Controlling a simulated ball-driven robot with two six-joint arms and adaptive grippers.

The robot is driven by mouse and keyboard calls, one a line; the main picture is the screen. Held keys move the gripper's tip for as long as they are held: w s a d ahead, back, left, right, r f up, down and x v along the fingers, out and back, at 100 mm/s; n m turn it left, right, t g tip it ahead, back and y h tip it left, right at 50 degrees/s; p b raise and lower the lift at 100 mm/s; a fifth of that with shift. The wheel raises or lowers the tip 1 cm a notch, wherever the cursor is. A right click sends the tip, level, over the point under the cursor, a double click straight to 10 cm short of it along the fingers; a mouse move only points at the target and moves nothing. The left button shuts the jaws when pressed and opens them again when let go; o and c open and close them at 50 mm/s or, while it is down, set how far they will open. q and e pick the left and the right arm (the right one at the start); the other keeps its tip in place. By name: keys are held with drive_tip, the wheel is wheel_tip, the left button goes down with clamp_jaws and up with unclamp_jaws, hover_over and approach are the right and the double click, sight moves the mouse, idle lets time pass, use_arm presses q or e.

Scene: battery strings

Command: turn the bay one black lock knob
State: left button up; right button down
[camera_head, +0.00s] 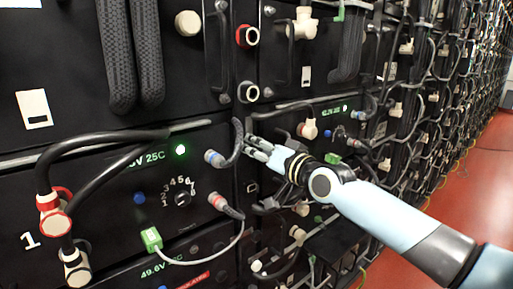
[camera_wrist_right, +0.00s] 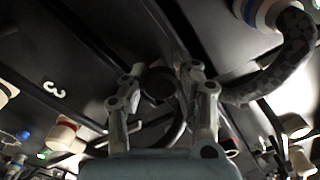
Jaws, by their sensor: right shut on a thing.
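My right gripper (camera_head: 256,147) reaches in from the right to the front of the black panel, close to its right edge. In the right wrist view its two grey fingers (camera_wrist_right: 160,78) stand on either side of a dark round black knob (camera_wrist_right: 158,87), shut on it. In the head view the fingers hide this knob. The bay one panel (camera_head: 105,215) carries a white 1, a green lit display and a small numbered dial (camera_head: 182,198). My left gripper is not in view.
A blue-collared plug (camera_head: 214,158) with a dark cable sits just left of my fingers. A red-collared plug (camera_head: 219,202) with a grey cable is below it. Thick black cables (camera_head: 100,150) cross the panel's left. Red floor (camera_head: 480,190) lies open at right.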

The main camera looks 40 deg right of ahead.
drive_tip(key=shift+f, duration=0.1)
drive_tip(key=c, duration=0.9)
unclamp_jaws()
drive_tip(key=shift+c, duration=0.2)
